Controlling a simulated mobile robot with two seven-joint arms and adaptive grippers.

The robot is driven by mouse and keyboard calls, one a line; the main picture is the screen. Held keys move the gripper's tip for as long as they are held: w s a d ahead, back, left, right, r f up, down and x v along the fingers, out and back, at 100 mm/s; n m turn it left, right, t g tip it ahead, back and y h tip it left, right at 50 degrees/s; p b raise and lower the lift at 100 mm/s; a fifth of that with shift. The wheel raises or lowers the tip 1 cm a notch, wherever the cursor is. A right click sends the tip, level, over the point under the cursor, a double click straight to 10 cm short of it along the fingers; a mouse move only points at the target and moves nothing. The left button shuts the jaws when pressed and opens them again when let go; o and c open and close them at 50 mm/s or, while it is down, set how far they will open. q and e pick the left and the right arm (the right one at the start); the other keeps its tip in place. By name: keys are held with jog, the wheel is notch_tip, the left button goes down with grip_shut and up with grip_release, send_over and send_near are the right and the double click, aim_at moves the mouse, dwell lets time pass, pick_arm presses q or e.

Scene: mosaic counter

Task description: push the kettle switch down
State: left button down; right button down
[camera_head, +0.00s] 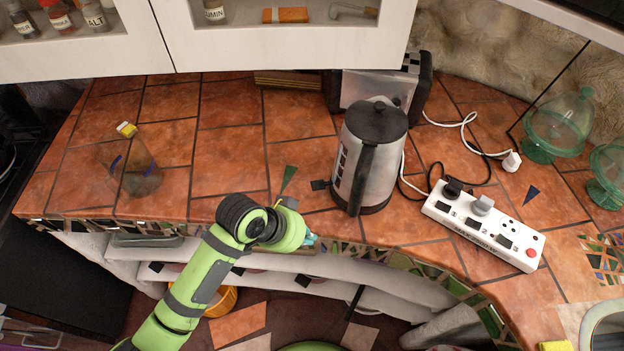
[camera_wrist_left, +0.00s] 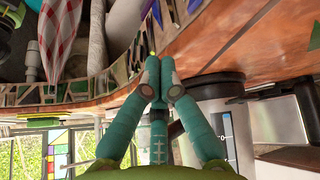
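The kettle (camera_head: 383,178) is silver with a black lid, handle and base, and stands upright near the counter's front edge. My left gripper (camera_head: 309,239) is at the counter's front edge, below and left of the kettle, apart from the tab. In the left wrist view its teal fingers (camera_wrist_left: 158,78) meet at the tips with nothing seen between them. The kettle (camera_wrist_left: 208,112) shows there behind the fingers, partly hidden, in an upside-down picture. My right gripper is not in view.
A white power strip (camera_head: 455,208) with plugs and cables lies right of the kettle. A toaster (camera_head: 362,88) stands behind it. The tiled counter (camera_head: 235,155) between jug and kettle is mostly clear.

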aim_at(314, 185)
pick_arm(q)
jog(key=w+d+r+m, duration=0.1)
jog(key=r, duration=0.1)
jog(key=w+d+r+m+g, duration=0.1)
jog(key=w+d+m, duration=0.1)
jog(key=shift+d+r+m, duration=0.3)
jog(key=shift+r, duration=0.05)
jog(key=shift+w+d+r+m+g, duration=0.2)
jog(key=shift+w+r+m+g, duration=0.3)
jog(key=shift+w+r+m, duration=0.55)
jog(key=w+a+r+m+y, duration=0.2)
jog(key=w+a+r, duration=0.2)
jog(key=w+r, duration=0.2)
jog(key=shift+w+a+r+g+y, duration=0.3)
jog(key=shift+w+a+y, duration=0.05)
jog(key=shift+a+y, duration=0.05)
jog(key=shift+f, duration=0.1)
jog(key=b+x, duration=0.7)
jog(key=shift+b, duration=0.3)
